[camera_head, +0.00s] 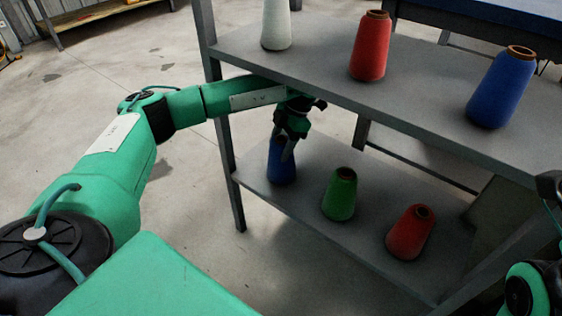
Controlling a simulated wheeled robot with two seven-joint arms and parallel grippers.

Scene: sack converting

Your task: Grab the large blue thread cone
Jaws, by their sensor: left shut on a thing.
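A blue thread cone (282,170) stands on the lower shelf at its left end. My left gripper (287,150) reaches down from above, under the upper shelf, and is shut on the top of this cone. The gripper hides the cone's top. Another blue thread cone (502,88) stands upright on the upper shelf at the right, and it looks bigger in the picture. My right arm shows only in part at the right edge, and I see no right gripper fingers.
The grey upper shelf (420,100) also holds a white cone (276,25) and a red cone (371,48). The lower shelf (300,208) also holds a green cone (339,195) and a red cone (410,233). A shelf post (232,175) stands left of the gripper.

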